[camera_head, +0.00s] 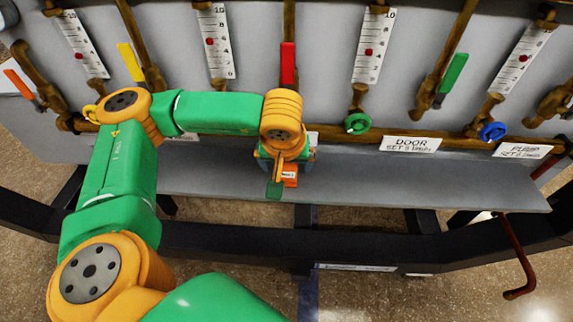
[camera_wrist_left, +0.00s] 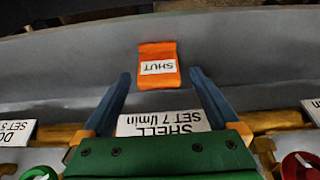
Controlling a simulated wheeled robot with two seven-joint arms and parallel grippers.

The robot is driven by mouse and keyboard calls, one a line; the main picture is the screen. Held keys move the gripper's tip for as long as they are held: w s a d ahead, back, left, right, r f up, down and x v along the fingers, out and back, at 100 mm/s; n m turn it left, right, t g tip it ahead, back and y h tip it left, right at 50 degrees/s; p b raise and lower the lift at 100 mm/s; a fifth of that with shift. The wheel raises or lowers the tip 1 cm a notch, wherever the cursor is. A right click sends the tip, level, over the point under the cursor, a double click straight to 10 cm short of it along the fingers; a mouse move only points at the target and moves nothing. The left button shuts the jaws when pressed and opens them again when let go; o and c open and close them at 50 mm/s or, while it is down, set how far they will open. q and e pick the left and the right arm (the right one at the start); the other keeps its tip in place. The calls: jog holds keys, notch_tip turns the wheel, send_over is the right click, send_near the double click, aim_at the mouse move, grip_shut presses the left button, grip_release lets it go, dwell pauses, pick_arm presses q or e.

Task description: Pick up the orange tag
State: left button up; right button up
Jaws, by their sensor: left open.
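The orange tag (camera_wrist_left: 157,77) lies on the grey ledge in the left wrist view, with a white "SHUT" label that reads upside down there. It also shows in the head view as a small orange patch (camera_head: 290,182), partly hidden by my left wrist and gripper. My left gripper (camera_wrist_left: 160,74) is open, with one blue finger on each side of the tag's near end in the picture. The fingers look apart from the tag, and their height above it is hard to judge. My right gripper is in neither view.
A "SHELL" label plate (camera_wrist_left: 165,123) sits behind the ledge (camera_head: 400,184). Pipes, coloured valve handles such as the red one (camera_head: 288,64), and white flow scales (camera_head: 374,47) line the panel above. The ledge to the right is clear.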

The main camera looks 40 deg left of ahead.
aim_at(285, 167)
pick_arm(q)
jog(key=c, duration=1.4)
jog(key=shift+r, duration=0.15)
jog(key=shift+r, duration=0.35)
jog(key=r, duration=0.3)
jog(key=shift+s+r, duration=0.15)
jog(key=shift+s, duration=0.15)
jog(key=shift+s+d+r, duration=0.1)
jog(key=shift+s+r, duration=1.4)
jog(key=shift+s, duration=0.75)
jog(key=shift+s+d+r, duration=0.1)
jog(key=shift+s+r, duration=1.35)
jog(key=shift+s, duration=0.75)
jog(key=shift+s+r, duration=1.5)
jog(key=shift+s, duration=0.75)
